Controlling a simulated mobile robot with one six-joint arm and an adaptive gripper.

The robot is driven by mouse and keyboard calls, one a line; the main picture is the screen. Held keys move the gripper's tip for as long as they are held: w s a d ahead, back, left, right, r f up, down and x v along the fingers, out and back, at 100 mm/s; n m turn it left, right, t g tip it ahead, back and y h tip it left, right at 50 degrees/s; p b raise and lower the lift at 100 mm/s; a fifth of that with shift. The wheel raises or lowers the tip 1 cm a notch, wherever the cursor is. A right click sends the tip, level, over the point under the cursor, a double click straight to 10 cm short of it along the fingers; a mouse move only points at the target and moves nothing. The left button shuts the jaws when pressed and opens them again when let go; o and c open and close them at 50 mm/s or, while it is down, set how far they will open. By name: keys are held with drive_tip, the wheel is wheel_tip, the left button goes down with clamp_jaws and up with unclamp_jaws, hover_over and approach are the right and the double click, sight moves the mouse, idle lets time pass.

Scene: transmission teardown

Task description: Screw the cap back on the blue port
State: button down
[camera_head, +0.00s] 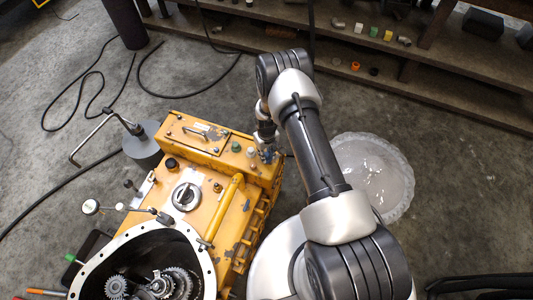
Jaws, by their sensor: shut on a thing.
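The yellow transmission housing (215,185) stands on the floor at the left of my arm. A row of small ports lies along its top near the far right corner: a green one (236,147), a pale one (251,152) and a blue one (269,157). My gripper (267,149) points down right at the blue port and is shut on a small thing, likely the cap. The cap itself is hidden by the fingers and too small to make out. I cannot tell whether it touches the port or how it is seated.
A pale round tray (398,178) lies right of my arm. A wooden shelf (450,88) with small parts stands behind.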

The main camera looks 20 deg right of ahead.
drive_tip(key=shift+w+d+r, duration=0.15)
drive_tip(key=shift+w+r, duration=0.05)
drive_tip(key=shift+w, duration=0.25)
drive_tip(key=m, duration=0.4)
drive_tip(key=shift+d+m, duration=0.1)
drive_tip(key=shift+m, duration=0.3)
drive_tip(key=c, duration=1.6)
unclamp_jaws()
drive_tip(key=shift+d, duration=0.1)
drive_tip(key=shift+o, duration=1.4)
drive_tip(key=shift+s+f, duration=0.1)
drive_tip(key=shift+s, duration=0.1)
drive_tip(key=shift+s+a, duration=0.1)
drive_tip(key=shift+a, duration=0.1)
drive_tip(key=shift+s+r+p, duration=0.1)
drive_tip(key=shift+r+p, duration=1.65)
drive_tip(key=shift+r, duration=1.2)
